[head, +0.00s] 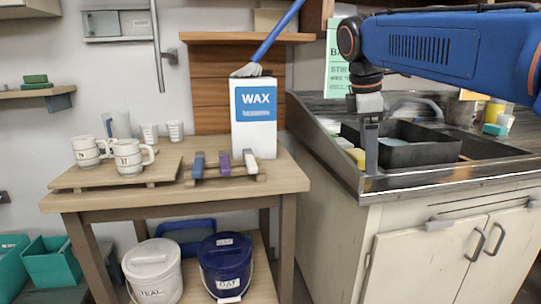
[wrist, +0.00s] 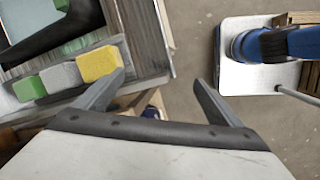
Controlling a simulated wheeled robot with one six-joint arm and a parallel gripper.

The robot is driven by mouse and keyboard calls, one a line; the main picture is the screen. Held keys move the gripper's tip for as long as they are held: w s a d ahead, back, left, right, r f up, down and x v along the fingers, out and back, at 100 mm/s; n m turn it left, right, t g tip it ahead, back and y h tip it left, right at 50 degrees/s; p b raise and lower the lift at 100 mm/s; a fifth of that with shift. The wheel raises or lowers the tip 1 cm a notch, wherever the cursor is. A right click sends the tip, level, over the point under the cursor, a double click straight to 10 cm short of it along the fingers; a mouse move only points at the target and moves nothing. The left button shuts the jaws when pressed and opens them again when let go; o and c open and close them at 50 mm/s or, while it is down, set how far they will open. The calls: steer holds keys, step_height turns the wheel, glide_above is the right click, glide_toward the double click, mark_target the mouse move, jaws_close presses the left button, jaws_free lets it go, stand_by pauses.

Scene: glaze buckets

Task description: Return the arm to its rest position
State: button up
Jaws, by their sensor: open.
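My blue arm reaches in from the upper right in the head view. My gripper (head: 371,150) points down over the front left edge of the sink counter (head: 440,178). In the wrist view my gripper (wrist: 160,85) has its two fingers spread wide with nothing between them. A yellow sponge (wrist: 100,64) lies just left of the left finger, with a grey sponge (wrist: 61,77) and a green sponge (wrist: 29,88) beside it.
A wooden table (head: 185,192) at left bears mugs (head: 128,158), a white WAX box (head: 255,115) and colored sticks on a rack. A white bucket (head: 153,270) and a dark blue bucket (head: 226,262) stand on its lower shelf. A black basin (head: 405,147) sits behind my gripper.

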steer(key=s+d+f+m+t+y, duration=0.1)
steer(key=s+d+f+m, duration=0.1)
steer(key=s+f+m, duration=0.5)
steer(key=s+d+f+m+t+y, duration=0.1)
steer(key=s+f+m, duration=0.7)
steer(key=s+f, duration=0.8)
step_height(320, 180, down, 4)
steer(key=d+t, duration=0.1)
steer(key=d, duration=0.1)
steer(key=shift+s+d, duration=0.3)
steer(key=shift+r, duration=0.1)
